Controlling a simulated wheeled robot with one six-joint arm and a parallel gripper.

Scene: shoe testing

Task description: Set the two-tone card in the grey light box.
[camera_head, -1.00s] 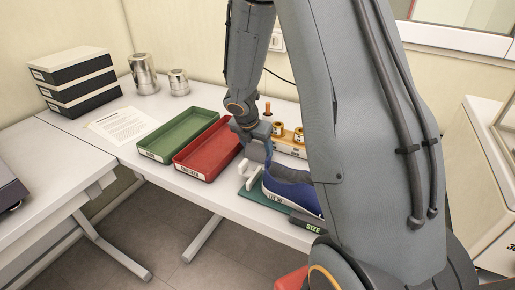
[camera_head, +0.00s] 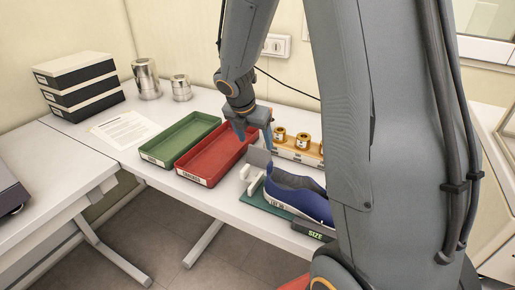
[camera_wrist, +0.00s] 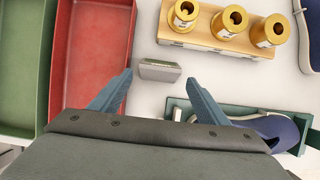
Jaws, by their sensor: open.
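A small grey piece with a darker and a lighter face (camera_wrist: 159,70) stands on the table between the red tray and the weight rack in the wrist view. It looks like the two-tone card, and a grey plate (camera_head: 258,157) below my gripper in the head view seems to be the same piece. My gripper (camera_head: 255,138) is open and empty above it. In the wrist view my gripper (camera_wrist: 158,88) has its fingers apart on either side of the piece, which lies just beyond the tips. I cannot make out a grey light box.
A red tray (camera_head: 205,180) and a green tray (camera_head: 153,159) lie left. A wooden rack (camera_head: 291,152) with brass weights stands behind. A blue shoe (camera_head: 310,205) sits on a green sizing base (camera_head: 258,199), close to my gripper. Black-and-white boxes (camera_head: 80,88) stand back left.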

